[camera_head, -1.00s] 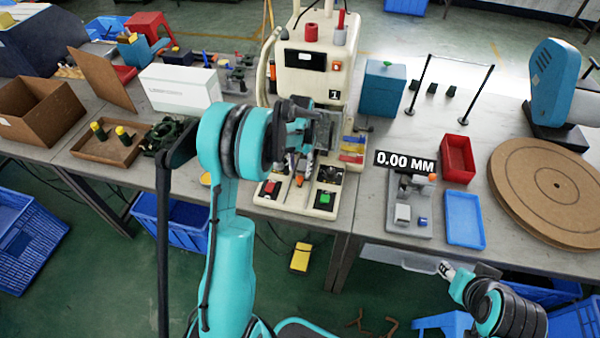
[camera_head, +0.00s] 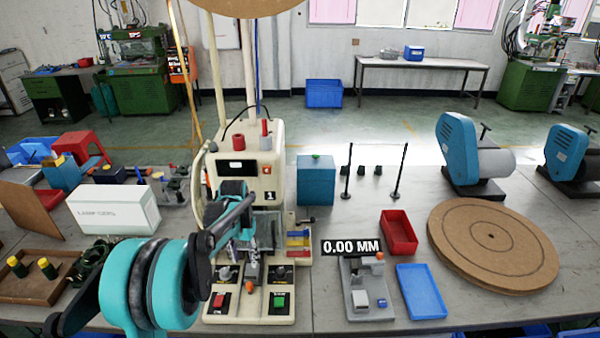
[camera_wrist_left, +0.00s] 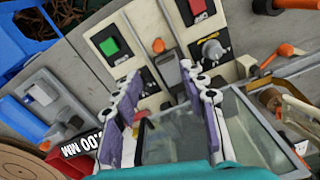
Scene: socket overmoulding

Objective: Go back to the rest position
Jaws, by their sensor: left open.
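My left arm comes in from the lower left in the head view, its teal and black joint large in front. It reaches to the cream press machine (camera_head: 261,157). My left gripper is largely hidden behind my own arm there. In the left wrist view the left gripper (camera_wrist_left: 162,76) is open, its two purple-and-white fingers apart with nothing seen held between them. Beyond the fingers lies the machine's base with a green button (camera_wrist_left: 110,46) and a red button (camera_wrist_left: 199,8). A clear pane (camera_wrist_left: 215,130) shows close by the fingers. My right gripper is out of view.
Right of the machine stand a teal box (camera_head: 316,185), a grey gauge fixture (camera_head: 356,290), a red bin (camera_head: 398,238), a blue tray (camera_head: 420,290) and a round brown board (camera_head: 495,250). A white box (camera_head: 112,210) and a brown tray (camera_head: 35,285) are on the left.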

